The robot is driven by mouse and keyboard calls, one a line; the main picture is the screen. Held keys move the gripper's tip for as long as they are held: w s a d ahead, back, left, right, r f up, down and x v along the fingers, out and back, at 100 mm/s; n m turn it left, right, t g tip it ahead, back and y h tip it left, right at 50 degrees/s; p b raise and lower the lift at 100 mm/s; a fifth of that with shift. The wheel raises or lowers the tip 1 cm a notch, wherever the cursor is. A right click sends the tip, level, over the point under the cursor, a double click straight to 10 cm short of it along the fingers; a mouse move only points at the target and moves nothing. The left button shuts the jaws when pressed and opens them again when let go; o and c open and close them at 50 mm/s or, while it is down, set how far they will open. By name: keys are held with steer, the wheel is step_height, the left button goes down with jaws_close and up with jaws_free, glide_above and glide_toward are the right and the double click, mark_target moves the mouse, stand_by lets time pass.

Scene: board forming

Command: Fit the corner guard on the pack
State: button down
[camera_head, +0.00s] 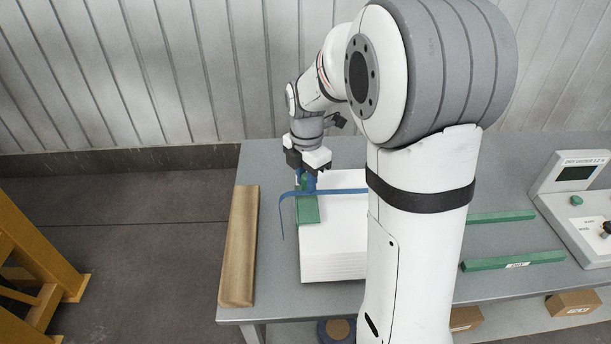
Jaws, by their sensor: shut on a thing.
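The pack (334,245) is a white stack of boards on the grey table, partly hidden behind my arm. The green corner guard (308,212) is at the pack's left edge, with its flat face over the top. My gripper (309,183) points down at the guard's far part and is shut on it; the grip itself is small and partly hidden. A blue strap (345,191) runs across the pack and past the guard near the gripper. Its loose end hangs down beyond the pack's left side. I cannot tell whether the guard is fully seated or how it lies against the strap.
A long brown angled strip (239,247) lies along the table's left edge. Two green bars (515,260) lie to the right of my arm, near a control console (583,205). Small cardboard boxes (573,303) and a blue roll (335,331) sit below the tabletop.

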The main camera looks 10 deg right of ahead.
steer(key=shift+f+b, duration=0.3)
steer(key=shift+f, duration=0.3)
steer(key=c, duration=0.8)
jaws_free()
steer(key=shift+r, duration=0.1)
step_height(320, 180, up, 8)
steer(key=shift+f+b, duration=0.15)
steer(key=shift+b, duration=0.15)
steer(key=s+m+t, duration=0.1)
steer(key=s+m, duration=0.5)
steer(key=m, duration=0.1)
steer(key=s+f+m+t, duration=0.1)
steer(key=s+m, duration=0.6)
steer(key=m, duration=0.1)
steer(key=s+m+t, duration=0.1)
steer(key=s+m, duration=0.6)
steer(key=m, duration=0.1)
steer(key=shift+d+f, duration=0.25)
steer(key=shift+d, duration=0.05)
